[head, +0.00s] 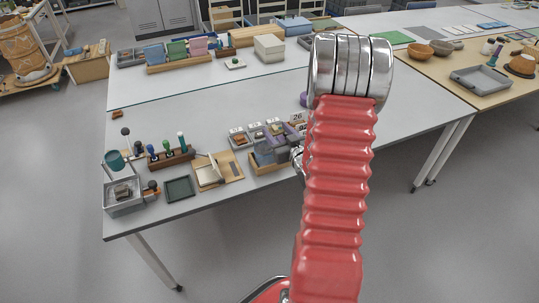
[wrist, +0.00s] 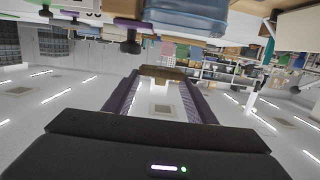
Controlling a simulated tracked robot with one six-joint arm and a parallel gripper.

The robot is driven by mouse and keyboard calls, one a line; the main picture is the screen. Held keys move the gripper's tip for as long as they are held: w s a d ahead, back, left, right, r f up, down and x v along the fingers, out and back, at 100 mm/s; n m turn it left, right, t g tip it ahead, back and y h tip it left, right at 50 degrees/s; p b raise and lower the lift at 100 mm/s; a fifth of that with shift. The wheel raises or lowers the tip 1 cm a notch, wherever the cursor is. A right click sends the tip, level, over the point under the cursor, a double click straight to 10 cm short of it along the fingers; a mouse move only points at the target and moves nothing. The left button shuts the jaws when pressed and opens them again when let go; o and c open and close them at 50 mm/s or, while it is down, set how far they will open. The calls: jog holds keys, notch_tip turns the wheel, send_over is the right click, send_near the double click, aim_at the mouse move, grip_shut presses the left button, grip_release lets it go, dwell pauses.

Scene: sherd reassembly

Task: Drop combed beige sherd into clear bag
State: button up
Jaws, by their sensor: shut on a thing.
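My gripper (wrist: 160,82) shows in the wrist view with its two purple fingers apart, shut on a brownish-beige piece that spans between their tips. This piece, seen edge-on, appears to be the combed beige sherd (wrist: 162,73); its combing cannot be made out. In the head view my red arm hides most of the gripper, which seems to be near the small labelled trays (head: 255,136) at the table's front edge. I cannot pick out the clear bag for certain in either view. A bluish translucent object (wrist: 187,17) shows at the top of the wrist view.
The white table (head: 215,105) has a clear middle. At its front left stand a grey box (head: 123,197), a dark green tray (head: 179,188), a rack of tools (head: 171,158) and an open book (head: 208,172). Boxes (head: 269,47) line the back.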

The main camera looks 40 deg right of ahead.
jog(key=shift+f, duration=0.4)
jog(key=o, duration=1.1)
jog(key=shift+o, duration=0.2)
